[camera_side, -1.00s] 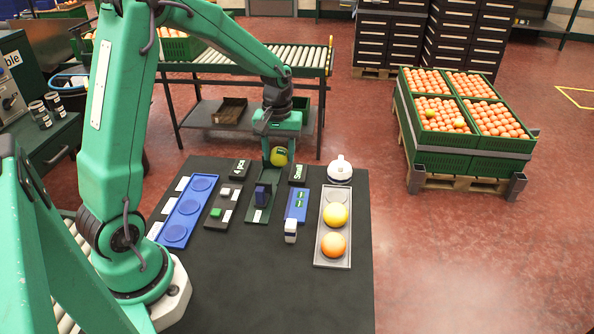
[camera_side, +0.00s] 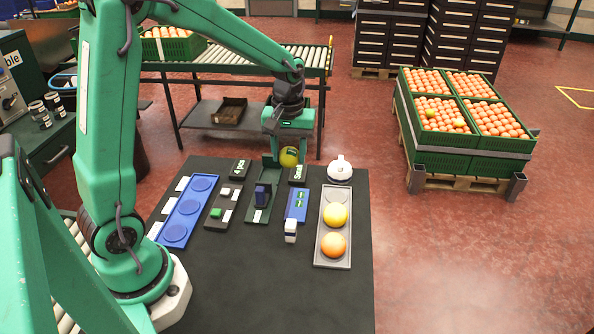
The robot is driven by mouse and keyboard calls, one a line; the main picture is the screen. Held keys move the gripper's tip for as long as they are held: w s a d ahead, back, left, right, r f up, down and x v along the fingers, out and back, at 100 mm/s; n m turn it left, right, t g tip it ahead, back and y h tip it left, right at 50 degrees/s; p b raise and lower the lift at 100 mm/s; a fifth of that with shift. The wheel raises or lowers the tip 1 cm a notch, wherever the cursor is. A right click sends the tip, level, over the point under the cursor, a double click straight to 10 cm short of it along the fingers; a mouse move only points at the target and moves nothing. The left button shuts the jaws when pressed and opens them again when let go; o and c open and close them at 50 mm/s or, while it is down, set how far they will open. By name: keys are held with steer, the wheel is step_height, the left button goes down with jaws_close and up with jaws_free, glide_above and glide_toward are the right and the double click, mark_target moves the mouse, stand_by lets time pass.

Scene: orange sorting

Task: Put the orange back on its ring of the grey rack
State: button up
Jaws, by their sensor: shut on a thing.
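My gripper (camera_side: 289,162) is shut on a yellow-green fruit (camera_side: 289,157) and holds it above the far edge of the dark table, between the dark green tray and the white domed thing. The grey rack (camera_side: 321,242) lies on the right part of the table. A yellow fruit (camera_side: 335,215) sits at its middle place and an orange one (camera_side: 333,245) at its near place. The far place of the rack (camera_side: 333,192) is empty. Any ring there is too small to make out.
A white domed thing (camera_side: 340,169) stands just beyond the rack. A blue tray (camera_side: 297,204) and a white-and-dark block (camera_side: 290,230) lie left of it. A dark green tray (camera_side: 259,213) holds a dark blue block (camera_side: 262,195). The near table (camera_side: 290,300) is clear.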

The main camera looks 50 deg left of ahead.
steer(key=shift+w+d, duration=0.3)
steer(key=shift+d, duration=0.3)
steer(key=w+d, duration=0.3)
steer(key=d, duration=1.3)
steer(key=w+a+f, duration=0.2)
steer(key=a, duration=0.1)
steer(key=w+a+f, duration=0.2)
steer(key=a, duration=0.2)
steer(key=w+a+f, duration=0.2)
steer(key=a+f, duration=0.1)
steer(key=shift+w+a, duration=0.25)
steer(key=shift+w, duration=0.05)
steer(key=shift+f, duration=2.05)
steer(key=shift+f, duration=0.2)
steer(key=o, duration=1)
steer(key=shift+r, duration=0.15)
